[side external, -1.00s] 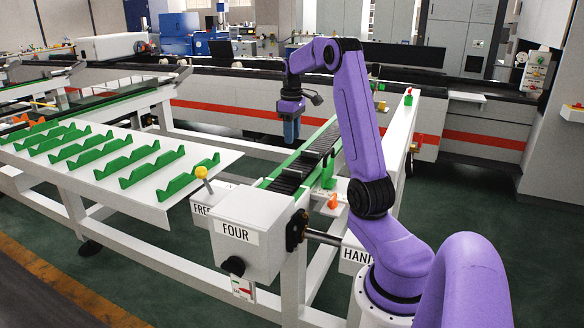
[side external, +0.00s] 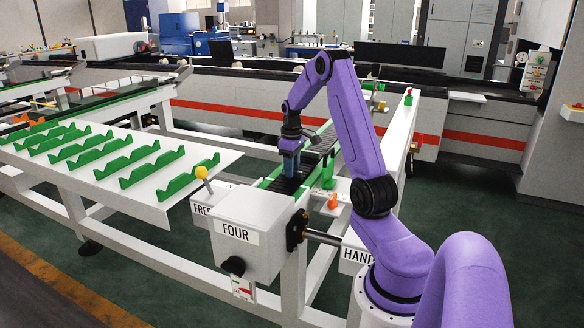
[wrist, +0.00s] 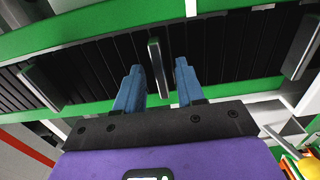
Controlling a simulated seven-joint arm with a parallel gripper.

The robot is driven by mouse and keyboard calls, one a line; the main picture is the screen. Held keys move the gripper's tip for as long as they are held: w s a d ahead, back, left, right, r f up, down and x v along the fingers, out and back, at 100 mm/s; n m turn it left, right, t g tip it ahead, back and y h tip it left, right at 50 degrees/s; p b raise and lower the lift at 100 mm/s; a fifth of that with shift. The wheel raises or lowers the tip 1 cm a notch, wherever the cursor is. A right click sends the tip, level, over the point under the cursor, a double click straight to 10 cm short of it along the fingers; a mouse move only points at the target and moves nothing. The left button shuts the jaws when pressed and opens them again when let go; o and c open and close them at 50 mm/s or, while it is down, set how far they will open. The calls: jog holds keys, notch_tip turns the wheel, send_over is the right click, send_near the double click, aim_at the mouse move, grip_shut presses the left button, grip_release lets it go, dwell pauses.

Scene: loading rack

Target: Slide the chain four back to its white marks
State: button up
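Chain four (side external: 312,160) is a black slatted track between green rails behind the white box labelled FOUR (side external: 236,234). My gripper (side external: 289,172) is low over the chain, pointing down. In the wrist view my gripper (wrist: 158,84) has two blue fingers standing apart. A grey upright cleat (wrist: 158,68) of the chain stands between them, with a visible gap on each side. More cleats stand at left (wrist: 42,88) and right (wrist: 302,50). A small white mark (wrist: 191,8) shows on the far green rail. Contact between fingertips and slats cannot be told.
A lever with a yellow knob (side external: 201,172) stands beside the box. An orange piece (side external: 333,201) and a green bracket (side external: 328,178) sit right of the chain. A white table (side external: 110,180) with green notched holders lies to the left.

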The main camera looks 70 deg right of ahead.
aim_at(287, 182)
grip_shut()
jog(key=shift+a, duration=2.1)
grip_release()
jog(key=shift+r, duration=0.1)
notch_tip(287, 182, up, 17)
jog(key=shift+r, duration=0.15)
